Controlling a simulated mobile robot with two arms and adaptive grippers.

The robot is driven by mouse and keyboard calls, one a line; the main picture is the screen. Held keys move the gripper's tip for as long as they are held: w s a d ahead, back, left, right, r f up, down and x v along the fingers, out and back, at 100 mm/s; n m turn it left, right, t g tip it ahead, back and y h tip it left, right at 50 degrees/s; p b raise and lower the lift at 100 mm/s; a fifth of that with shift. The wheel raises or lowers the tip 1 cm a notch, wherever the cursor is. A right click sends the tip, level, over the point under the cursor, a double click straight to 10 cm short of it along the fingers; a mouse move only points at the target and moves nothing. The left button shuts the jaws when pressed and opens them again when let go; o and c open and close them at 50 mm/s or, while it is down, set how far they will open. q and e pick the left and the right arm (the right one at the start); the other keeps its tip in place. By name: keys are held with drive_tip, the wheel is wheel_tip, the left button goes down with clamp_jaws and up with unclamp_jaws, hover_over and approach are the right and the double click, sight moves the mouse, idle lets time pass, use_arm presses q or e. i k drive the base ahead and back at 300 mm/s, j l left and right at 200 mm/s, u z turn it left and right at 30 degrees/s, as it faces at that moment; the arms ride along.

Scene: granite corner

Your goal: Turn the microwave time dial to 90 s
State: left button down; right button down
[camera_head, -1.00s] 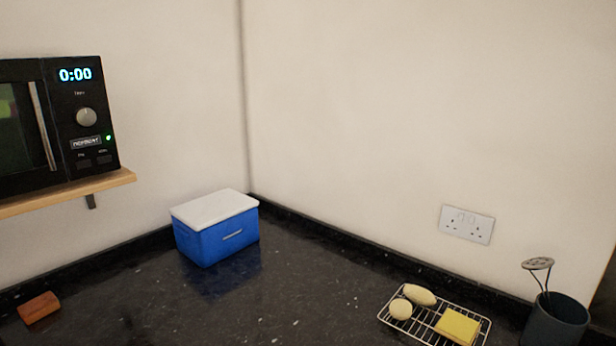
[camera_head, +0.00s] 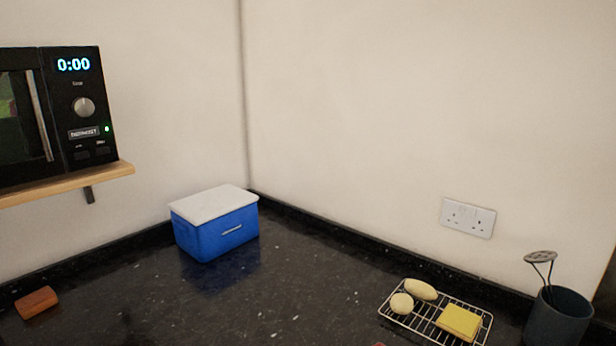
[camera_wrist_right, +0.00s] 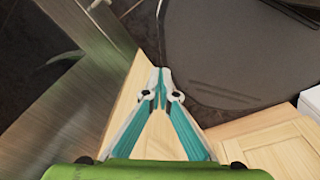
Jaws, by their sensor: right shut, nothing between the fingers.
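The black microwave (camera_head: 22,120) stands on a wooden shelf at the left edge of the head view, with its left part cut off. Its display (camera_head: 73,65) reads 0:00. The round silver time dial (camera_head: 84,107) sits below the display, and a small green light glows below it to the right. No gripper is near the dial in the head view. My right gripper (camera_wrist_right: 161,72) shows only in the right wrist view, with its fingertips together and nothing between them. My left gripper is not in view.
The wooden shelf (camera_head: 70,184) is bracketed to the wall. Below, the dark granite counter (camera_head: 280,290) holds a blue cooler box (camera_head: 215,235), a reddish-brown block (camera_head: 37,302), a wire rack (camera_head: 405,322) and a dark utensil pot (camera_head: 558,318). The counter's middle is clear.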

sight(82, 107)
drive_tip(key=j+u, duration=0.25)
drive_tip(key=u, duration=0.15)
drive_tip(key=k+j+u, duration=0.1)
drive_tip(key=j+u, duration=0.45)
drive_tip(key=u, duration=0.2)
